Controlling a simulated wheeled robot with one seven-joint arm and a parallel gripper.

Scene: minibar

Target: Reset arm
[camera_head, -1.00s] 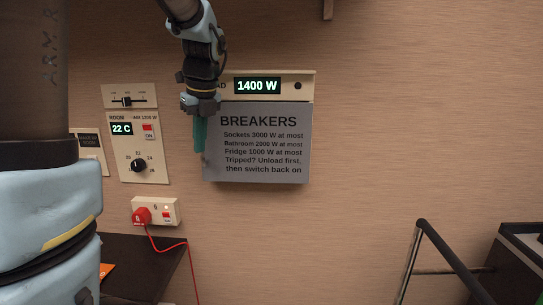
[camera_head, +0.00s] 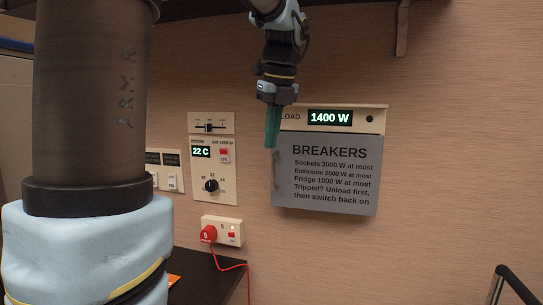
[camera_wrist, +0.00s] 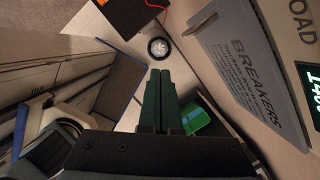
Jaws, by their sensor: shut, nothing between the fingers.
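My gripper (camera_head: 272,127) hangs from my arm in the upper middle of the head view, its green fingers pointing down. They are shut with nothing between them. The fingers overlap the left edge of the grey breakers panel (camera_head: 328,178) in that view; I cannot tell whether they touch it. In the wrist view the shut fingers (camera_wrist: 159,100) point away from the camera, and the breakers panel (camera_wrist: 250,70) is at the right.
A load display (camera_head: 330,117) reads 1400 W. Left of it are a room control panel (camera_head: 212,170) reading 22 C and a socket with a red plug (camera_head: 208,234) and red cord. A dark counter (camera_head: 205,280) stands below. A shelf bracket (camera_head: 402,28) juts out above.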

